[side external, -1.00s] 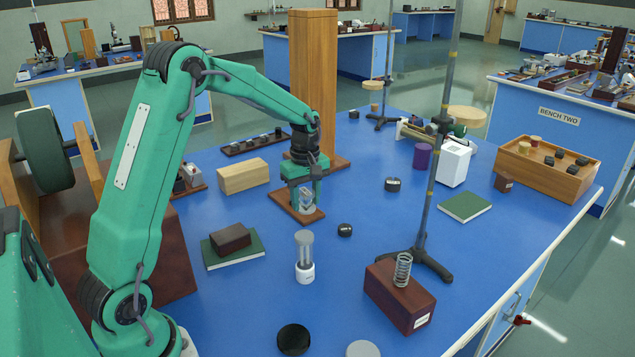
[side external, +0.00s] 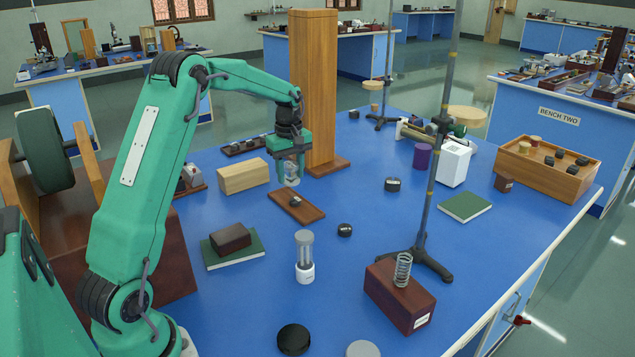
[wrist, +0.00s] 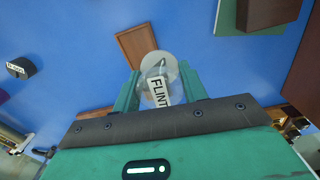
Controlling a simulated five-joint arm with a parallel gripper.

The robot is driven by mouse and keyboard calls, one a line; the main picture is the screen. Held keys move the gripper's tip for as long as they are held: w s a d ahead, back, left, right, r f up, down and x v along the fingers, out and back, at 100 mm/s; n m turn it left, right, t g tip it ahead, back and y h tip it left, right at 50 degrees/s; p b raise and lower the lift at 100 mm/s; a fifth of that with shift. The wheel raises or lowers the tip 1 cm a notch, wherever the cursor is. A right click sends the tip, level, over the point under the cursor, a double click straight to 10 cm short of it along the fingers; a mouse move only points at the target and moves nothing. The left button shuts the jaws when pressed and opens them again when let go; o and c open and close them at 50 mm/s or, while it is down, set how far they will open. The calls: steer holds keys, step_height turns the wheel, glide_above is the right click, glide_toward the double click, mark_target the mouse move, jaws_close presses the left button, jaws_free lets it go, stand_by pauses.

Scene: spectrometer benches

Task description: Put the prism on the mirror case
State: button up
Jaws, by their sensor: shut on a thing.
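My gripper (side external: 290,170) is shut on the prism (side external: 292,180), a clear glass piece, and holds it in the air behind the small brown board (side external: 297,206). In the wrist view the prism (wrist: 158,88) sits between my gripper's two green fingers (wrist: 160,84), with a white FLINT label facing the camera. A dark red-brown box (side external: 385,300) at the front right carries a white label and a metal spring. It may be the mirror case, but its label is too small to read.
A tall wooden column (side external: 315,90) stands right behind my gripper. A pale wooden block (side external: 243,176) lies to its left. A green book (side external: 235,257) bears a brown box (side external: 230,238). A clear cylinder (side external: 304,258) and a stand rod (side external: 433,160) rise from the blue bench.

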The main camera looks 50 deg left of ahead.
steer(key=s+a+r, duration=0.1)
steer(key=a+r, duration=0.1)
steer(key=a, duration=0.6)
steer(key=s+a+r, duration=0.2)
steer(key=a+r, duration=0.1)
steer(key=a, duration=0.5)
steer(key=shift+s+r+n, duration=0.2)
steer(key=shift+s+n, duration=0.05)
steer(key=shift+n, duration=0.15)
glide_above(226, 172)
step_height(226, 172, down, 7)
steer(key=shift+a, duration=0.1)
steer(key=shift+f, duration=0.1)
steer(key=shift+f, duration=1.95)
steer(key=shift+f, duration=0.1)
